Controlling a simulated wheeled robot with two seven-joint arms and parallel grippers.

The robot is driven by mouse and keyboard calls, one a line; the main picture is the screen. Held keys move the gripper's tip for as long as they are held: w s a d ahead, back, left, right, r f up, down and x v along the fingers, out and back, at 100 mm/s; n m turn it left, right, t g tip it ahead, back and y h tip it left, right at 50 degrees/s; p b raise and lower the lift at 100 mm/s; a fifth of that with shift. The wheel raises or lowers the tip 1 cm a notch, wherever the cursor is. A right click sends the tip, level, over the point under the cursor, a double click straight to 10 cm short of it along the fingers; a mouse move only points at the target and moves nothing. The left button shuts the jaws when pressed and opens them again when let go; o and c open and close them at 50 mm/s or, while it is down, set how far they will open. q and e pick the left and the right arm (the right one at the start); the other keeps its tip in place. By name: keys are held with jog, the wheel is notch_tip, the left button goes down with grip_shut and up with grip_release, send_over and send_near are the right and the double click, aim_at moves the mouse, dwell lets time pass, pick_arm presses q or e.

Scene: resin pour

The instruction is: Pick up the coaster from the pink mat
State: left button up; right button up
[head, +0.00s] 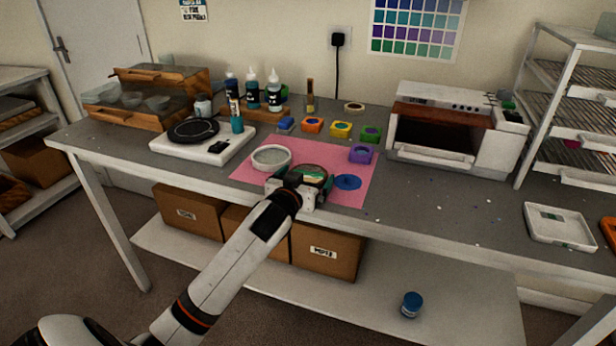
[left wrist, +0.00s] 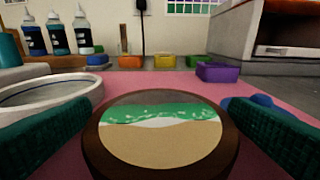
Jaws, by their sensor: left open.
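The coaster (head: 314,171) is round with a dark brown rim and a green, white and tan beach-like face. It lies on the pink mat (head: 345,195) near the mat's front middle. In the left wrist view the coaster (left wrist: 160,138) fills the lower middle. My left gripper (head: 300,180) is open, and its two dark green fingers (left wrist: 160,135) stand on either side of the coaster. A gap shows at the right finger; contact at the left is hard to tell. My right gripper is not in view.
A white ring-shaped dish (head: 271,158) stands on the mat just left of the coaster. A flat blue piece (head: 347,182) lies close on its right. A purple block-like cup (head: 360,154) is behind right.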

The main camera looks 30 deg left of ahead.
pick_arm(q)
jog(key=shift+c, duration=0.3)
jog(key=c, duration=0.8)
